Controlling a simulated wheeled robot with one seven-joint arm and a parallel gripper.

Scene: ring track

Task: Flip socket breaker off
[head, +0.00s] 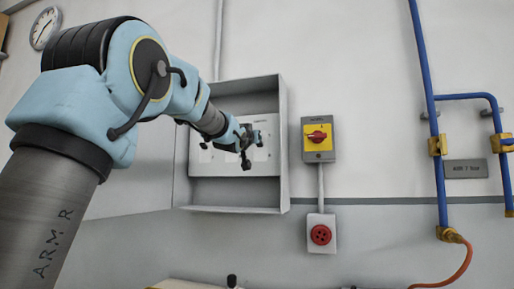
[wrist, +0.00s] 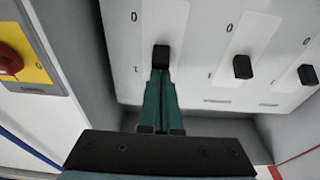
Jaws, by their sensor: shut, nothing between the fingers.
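The breaker box (head: 283,190) is an open grey cabinet on the wall, with a pale panel inside. In the wrist view three black breaker levers show on white plates: one in front of my fingers (wrist: 161,54), a middle one (wrist: 242,67) and one at the right edge (wrist: 308,74). Each plate carries a 0 and a 1, and all three levers sit nearer the 1. No name is readable, so I cannot tell which is the socket breaker. My gripper (wrist: 161,74) is shut and empty, its green fingertips at the first lever; contact is unclear. It also shows before the panel (head: 246,156).
Blue pipes (head: 430,90) with an orange hose (head: 457,265) run at the right. The box's side walls stand close around my gripper.

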